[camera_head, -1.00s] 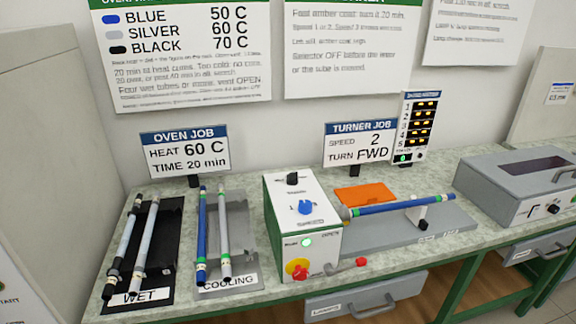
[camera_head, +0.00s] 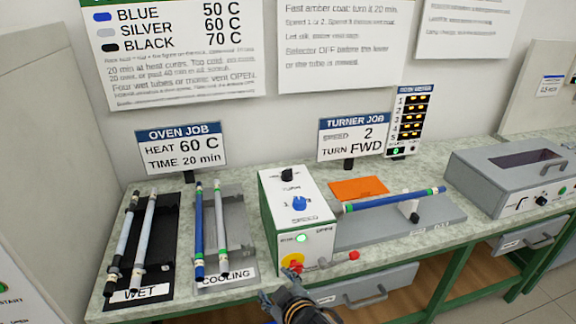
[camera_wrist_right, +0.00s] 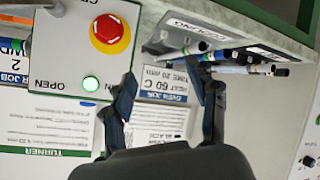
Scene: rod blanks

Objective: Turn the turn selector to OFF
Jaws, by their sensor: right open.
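The turn selector (camera_head: 288,175) is a small black knob at the back of the white turner box's sloped top. Its exact setting is too small to read. A blue speed knob (camera_head: 299,204) sits in front of it. My right gripper (camera_head: 283,285) is open and empty, low in front of the turner box, below and nearer than the selector. The right wrist view shows its two dark fingers (camera_wrist_right: 168,88) spread apart with nothing between them. The selector is out of that view. My left gripper is not in view.
The box front has a lit green lamp (camera_head: 301,238) and a red stop button (camera_wrist_right: 107,29). A blue rod (camera_head: 390,199) lies in the turner, right of the box. A red-tipped lever (camera_head: 353,255) projects at the front. Rod racks (camera_head: 170,245) stand left.

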